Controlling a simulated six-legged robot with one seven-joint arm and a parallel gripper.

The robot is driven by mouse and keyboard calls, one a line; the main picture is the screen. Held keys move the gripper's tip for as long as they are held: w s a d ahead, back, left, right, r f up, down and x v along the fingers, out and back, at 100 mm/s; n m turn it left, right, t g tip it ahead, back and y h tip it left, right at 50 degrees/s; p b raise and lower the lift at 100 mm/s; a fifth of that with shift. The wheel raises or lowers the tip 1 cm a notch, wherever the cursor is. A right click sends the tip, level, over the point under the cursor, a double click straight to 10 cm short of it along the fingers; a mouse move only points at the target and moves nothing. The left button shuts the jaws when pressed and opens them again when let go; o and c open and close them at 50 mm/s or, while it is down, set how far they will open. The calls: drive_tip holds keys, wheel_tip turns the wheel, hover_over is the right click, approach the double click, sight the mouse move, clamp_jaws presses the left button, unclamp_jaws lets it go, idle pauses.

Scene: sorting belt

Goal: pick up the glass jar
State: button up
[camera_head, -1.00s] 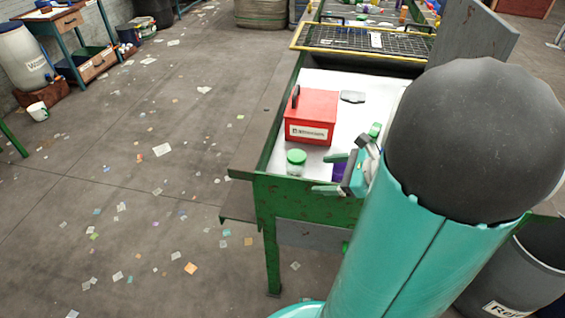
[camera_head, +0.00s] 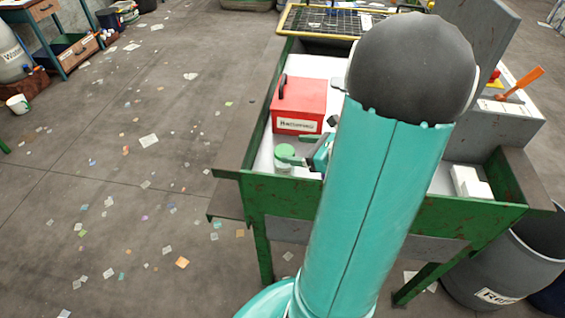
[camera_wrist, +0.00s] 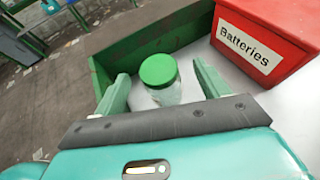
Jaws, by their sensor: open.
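The glass jar (camera_wrist: 167,94) is clear with a green lid and stands upright on the white belt surface, near the green side wall. In the head view its green lid (camera_head: 285,151) shows just in front of the red box, and my arm and gripper cover part of the jar. My gripper (camera_wrist: 160,84) is open, with one green finger on each side of the jar in the wrist view. The fingers look apart from the glass. In the head view my gripper (camera_head: 304,158) is at the jar, mostly hidden behind my arm.
A red box labelled Batteries (camera_wrist: 262,38) stands close to the right of the jar. The green wall (camera_wrist: 130,65) of the belt table is close on the left and behind. White blocks (camera_head: 470,182) and an orange-handled tool (camera_head: 521,84) are farther right.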

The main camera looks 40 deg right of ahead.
sight(284, 151)
drive_tip(key=shift+s+a+f+x, duration=0.1)
drive_tip(key=shift+x, duration=1.2)
drive_tip(key=shift+s+a+f+x, duration=0.1)
drive_tip(key=shift+x, duration=1.15)
drive_tip(key=shift+a+f+x, duration=0.1)
drive_tip(key=shift+x, duration=1.2)
drive_tip(key=shift+c, duration=0.4)
drive_tip(key=c, duration=1)
